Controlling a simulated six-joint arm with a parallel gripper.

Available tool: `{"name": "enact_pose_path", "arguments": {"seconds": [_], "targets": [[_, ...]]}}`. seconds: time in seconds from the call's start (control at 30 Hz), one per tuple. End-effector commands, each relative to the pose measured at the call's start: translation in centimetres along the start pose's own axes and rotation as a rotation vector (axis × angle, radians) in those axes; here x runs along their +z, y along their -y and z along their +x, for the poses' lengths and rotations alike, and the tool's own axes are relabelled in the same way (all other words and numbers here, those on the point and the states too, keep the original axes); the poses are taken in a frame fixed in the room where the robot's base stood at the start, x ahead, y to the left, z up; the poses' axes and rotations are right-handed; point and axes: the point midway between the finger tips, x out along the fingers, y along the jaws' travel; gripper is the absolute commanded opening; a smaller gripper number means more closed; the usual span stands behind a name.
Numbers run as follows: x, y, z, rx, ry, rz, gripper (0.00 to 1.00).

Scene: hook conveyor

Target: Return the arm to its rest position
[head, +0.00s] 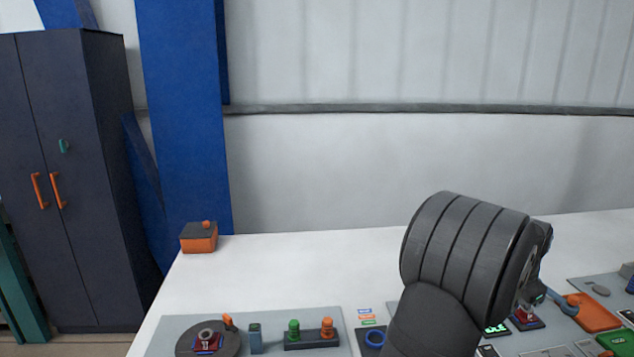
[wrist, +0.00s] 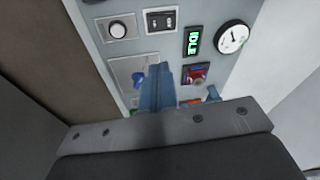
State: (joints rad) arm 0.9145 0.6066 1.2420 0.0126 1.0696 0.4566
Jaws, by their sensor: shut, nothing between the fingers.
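My gripper (wrist: 157,70) shows in the wrist view as blue-grey fingers pressed together, shut with nothing between them. The fingers point at a grey control panel (wrist: 122,47) and overlap part of it. I cannot tell whether they touch it. In the head view my dark grey arm rises over the right half of the white table (head: 290,270). It hides the gripper's fingertips there, or most of them.
The panel has a green IDLE display (wrist: 193,41), a round gauge (wrist: 232,37) and a white button (wrist: 118,30). In the head view, green and orange knobs (head: 310,335), a round dark base (head: 190,342) and an orange tray (head: 597,315) line the front. The table's back is mostly clear.

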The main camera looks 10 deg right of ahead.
Motion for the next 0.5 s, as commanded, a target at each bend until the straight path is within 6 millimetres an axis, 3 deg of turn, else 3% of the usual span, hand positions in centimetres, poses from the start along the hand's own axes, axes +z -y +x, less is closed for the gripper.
{"name": "enact_pose_path", "arguments": {"seconds": [0.2, 0.5], "targets": [[0.8, -0.3, -3.4, -0.025, -0.02, 0.124, 0.0], [1.4, -0.5, -5.5, -0.042, -0.031, 0.208, 0.0]]}}
